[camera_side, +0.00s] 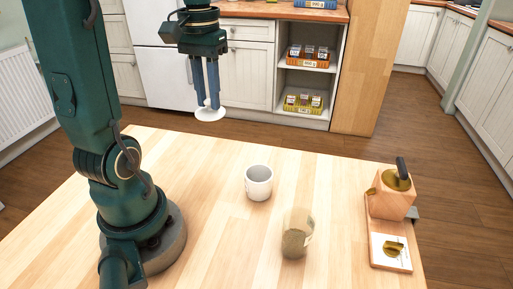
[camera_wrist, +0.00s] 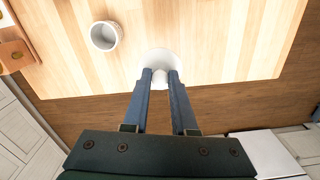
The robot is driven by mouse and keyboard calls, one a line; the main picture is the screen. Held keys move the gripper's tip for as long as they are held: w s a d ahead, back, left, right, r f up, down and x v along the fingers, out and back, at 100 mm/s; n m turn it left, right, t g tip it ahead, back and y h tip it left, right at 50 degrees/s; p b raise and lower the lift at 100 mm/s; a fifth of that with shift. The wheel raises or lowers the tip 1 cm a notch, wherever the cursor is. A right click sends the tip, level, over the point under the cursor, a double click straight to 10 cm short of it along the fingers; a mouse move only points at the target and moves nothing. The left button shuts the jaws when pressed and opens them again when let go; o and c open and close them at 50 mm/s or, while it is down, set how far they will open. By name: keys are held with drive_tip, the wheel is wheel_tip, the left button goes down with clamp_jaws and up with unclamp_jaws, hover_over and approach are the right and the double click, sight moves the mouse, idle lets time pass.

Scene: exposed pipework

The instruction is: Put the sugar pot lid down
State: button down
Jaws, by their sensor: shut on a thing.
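The white round sugar pot lid (camera_side: 210,114) hangs level below my gripper (camera_side: 207,100), which is shut on its knob. It is held in the air near the table's far edge in the side view. In the wrist view the lid (camera_wrist: 162,60) shows between and beyond the fingertips of my gripper (camera_wrist: 161,76). A white pot (camera_side: 258,183), open at the top, stands upright on the table and is apart from the lid. The same pot shows in the wrist view (camera_wrist: 105,36) at the upper left.
A clear jar with brownish contents (camera_side: 296,236) stands in front of the pot. A wooden grinder-like block with a dark handle (camera_side: 391,194) stands at the right of the wooden table (camera_side: 215,225). Bare tabletop lies around the pot.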

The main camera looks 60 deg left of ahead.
sight(205, 110)
drive_tip(key=shift+m, duration=0.4)
drive_tip(key=f, duration=0.6)
drive_tip(key=shift+s+a+f, duration=0.15)
drive_tip(key=shift+s+f, duration=0.15)
drive_tip(key=shift+s, duration=0.1)
drive_tip(key=f, duration=0.4)
drive_tip(key=shift+s+d+f, duration=0.2)
drive_tip(key=shift+s+f, duration=0.2)
drive_tip(key=shift+f, duration=2.05)
drive_tip(key=c, duration=0.7)
unclamp_jaws()
drive_tip(key=shift+f, duration=0.15)
